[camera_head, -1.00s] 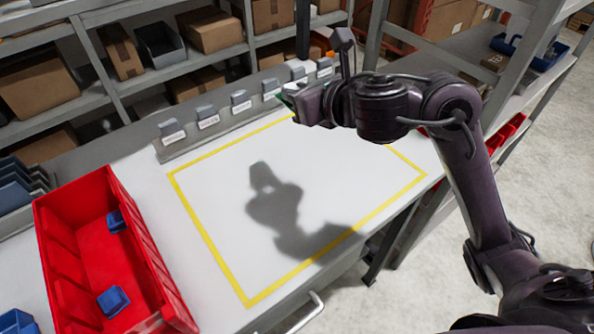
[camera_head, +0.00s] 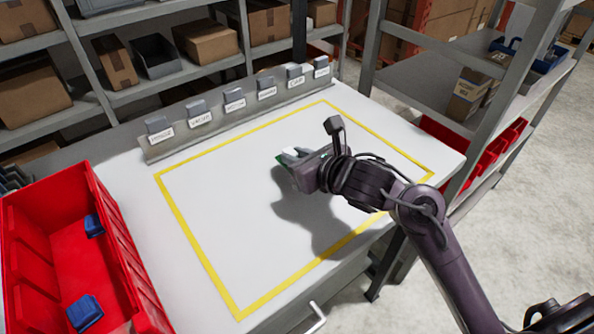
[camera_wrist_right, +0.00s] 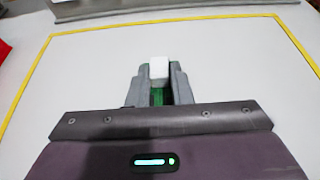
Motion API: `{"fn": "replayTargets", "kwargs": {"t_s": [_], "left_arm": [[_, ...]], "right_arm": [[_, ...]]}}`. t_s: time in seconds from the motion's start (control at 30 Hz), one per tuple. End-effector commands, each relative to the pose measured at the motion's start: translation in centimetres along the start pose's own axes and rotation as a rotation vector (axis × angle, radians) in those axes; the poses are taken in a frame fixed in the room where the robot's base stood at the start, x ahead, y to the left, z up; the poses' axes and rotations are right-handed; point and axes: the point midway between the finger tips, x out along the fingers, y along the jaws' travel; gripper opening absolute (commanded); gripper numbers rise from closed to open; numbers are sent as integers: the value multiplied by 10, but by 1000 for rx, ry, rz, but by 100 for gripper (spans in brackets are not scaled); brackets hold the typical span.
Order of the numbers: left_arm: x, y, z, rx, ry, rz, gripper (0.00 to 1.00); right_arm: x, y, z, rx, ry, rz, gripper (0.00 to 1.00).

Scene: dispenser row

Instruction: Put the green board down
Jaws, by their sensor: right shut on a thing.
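The green board (camera_wrist_right: 158,97) shows between the fingers of my right gripper (camera_wrist_right: 160,80) in the right wrist view, with a white block-like part (camera_wrist_right: 159,68) at its far end. Most of the board is hidden by the fingers and the gripper body. In the head view my right gripper (camera_head: 288,158) is shut on the board, and a thin green edge (camera_head: 284,159) shows beside the fingers. It is over the white table (camera_head: 225,215), inside the yellow outline (camera_head: 195,240). I cannot tell whether the board touches the table. My left gripper is out of view.
A row of labelled grey dispensers (camera_head: 234,100) stands along the table's back edge. A red bin (camera_head: 60,250) with blue pieces (camera_head: 85,312) stands at the left. The area inside the outline is otherwise clear. Shelves with boxes (camera_head: 205,40) stand behind.

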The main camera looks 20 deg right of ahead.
Motion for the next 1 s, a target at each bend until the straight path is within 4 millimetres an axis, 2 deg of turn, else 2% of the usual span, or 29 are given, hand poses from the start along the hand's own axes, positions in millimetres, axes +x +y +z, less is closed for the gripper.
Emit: {"fn": "replayTargets", "kwargs": {"t_s": [0.03, 0.2, 0.63, 0.67, 0.8, 1.0], "left_arm": [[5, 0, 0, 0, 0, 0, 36], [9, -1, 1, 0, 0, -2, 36], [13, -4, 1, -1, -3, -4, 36], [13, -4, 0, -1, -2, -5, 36], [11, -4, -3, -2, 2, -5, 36], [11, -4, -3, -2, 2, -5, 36]], "right_arm": [[5, 1, -12, 5, 4, 3, 0], [12, 0, -28, 3, 2, 1, 0], [13, 0, -32, -1, 0, 0, 0], [13, 0, -32, -1, 0, 1, 20], [13, 0, -31, 0, 0, 1, 39], [13, 0, -30, 0, 0, 1, 41]]}}
